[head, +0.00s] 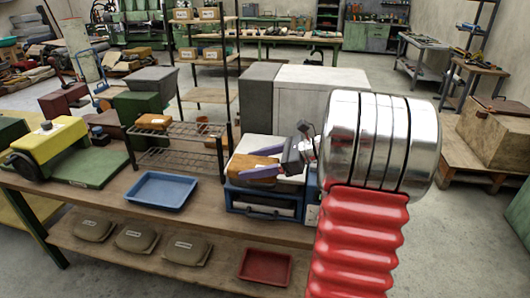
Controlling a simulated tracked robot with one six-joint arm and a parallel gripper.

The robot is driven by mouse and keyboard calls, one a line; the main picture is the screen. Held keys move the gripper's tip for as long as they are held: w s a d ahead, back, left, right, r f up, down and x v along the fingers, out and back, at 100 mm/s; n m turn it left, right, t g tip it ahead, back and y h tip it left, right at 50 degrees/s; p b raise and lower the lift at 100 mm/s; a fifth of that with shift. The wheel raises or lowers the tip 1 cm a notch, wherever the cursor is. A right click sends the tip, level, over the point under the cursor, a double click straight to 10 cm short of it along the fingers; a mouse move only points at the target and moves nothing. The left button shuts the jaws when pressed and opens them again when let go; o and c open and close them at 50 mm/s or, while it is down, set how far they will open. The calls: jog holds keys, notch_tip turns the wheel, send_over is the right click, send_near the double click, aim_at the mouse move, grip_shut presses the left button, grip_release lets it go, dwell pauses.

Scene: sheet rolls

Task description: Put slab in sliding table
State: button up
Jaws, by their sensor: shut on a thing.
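My gripper (243,164) reaches in from the right with two purple fingers. It is shut on an orange-brown slab (255,164) with a small white label, one finger along each long side. The slab is over the left part of a blue-framed unit with a pale top (291,178), which appears to be the sliding table. I cannot tell whether the slab touches the top. A similar brown block (153,121) lies on the wire rack to the left.
The wire rack (178,142) stands left of the unit, with an empty blue tray (161,190) in front of it. A yellow and green machine (52,140) is at far left. A red tray (265,267) and several tan bags (136,236) lie on the lower shelf. Grey cabinets (258,96) stand behind.

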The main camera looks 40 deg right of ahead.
jog(key=w+a+f+n+g+y, duration=0.2)
jog(key=w+a+f+n, duration=0.1)
jog(key=a+f, duration=2.4)
notch_tip(320, 180, down, 3)
jog(key=shift+f+g+y, duration=0.2)
jog(key=shift+g+y, duration=0.1)
jog(key=shift+g, duration=0.1)
jog(key=shift+w+a, duration=0.1)
